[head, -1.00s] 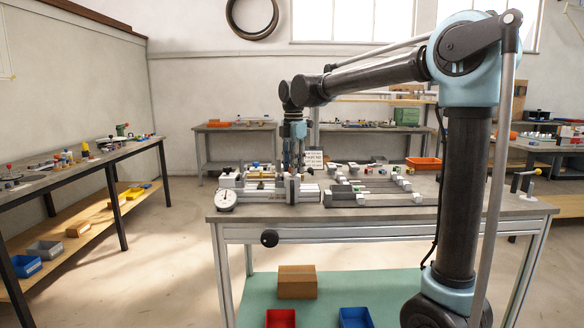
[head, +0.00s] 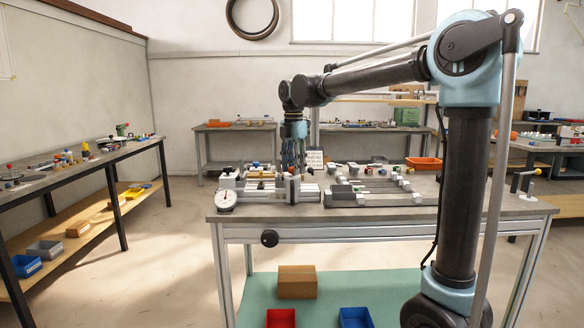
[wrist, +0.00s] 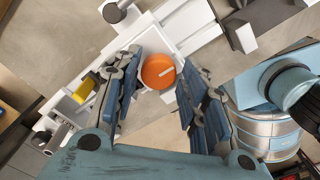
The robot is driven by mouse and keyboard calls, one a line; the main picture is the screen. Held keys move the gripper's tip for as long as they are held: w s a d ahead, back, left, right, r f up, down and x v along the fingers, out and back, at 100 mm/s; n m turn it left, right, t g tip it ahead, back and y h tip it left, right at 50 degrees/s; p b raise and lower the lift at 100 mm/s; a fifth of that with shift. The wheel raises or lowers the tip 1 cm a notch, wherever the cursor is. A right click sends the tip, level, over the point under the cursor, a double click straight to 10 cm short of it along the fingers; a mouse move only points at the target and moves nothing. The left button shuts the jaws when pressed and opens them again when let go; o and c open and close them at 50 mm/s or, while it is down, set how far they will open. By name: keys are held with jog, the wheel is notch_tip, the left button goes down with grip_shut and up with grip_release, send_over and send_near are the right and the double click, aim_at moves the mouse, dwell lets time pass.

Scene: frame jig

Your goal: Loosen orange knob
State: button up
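The orange knob (wrist: 158,71) is round with a pale line mark on its top. In the wrist view it sits on a white fixture block (wrist: 187,22), between the fingertips of my gripper (wrist: 160,66). The fingers are spread, one on each side of the knob. A gap shows on the right; the left fingertip is very close, and I cannot tell if it touches. In the head view my gripper (head: 293,155) points down over the back of the fixture on the bench, and I cannot make out the orange knob there.
A yellow part (wrist: 84,88) lies left of the fingers, and a silver and blue cylinder (wrist: 266,128) stands at the right. The bench (head: 400,210) carries a dial gauge (head: 225,199) at front left and an orange tray (head: 424,162) at the back right.

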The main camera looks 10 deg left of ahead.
jog(key=shift+r, duration=0.15)
jog(key=shift+w+r, duration=0.1)
jog(key=shift+r, duration=0.2)
notch_tip(320, 180, up, 11)
dwell(0.3)
jog(key=shift+d, duration=0.1)
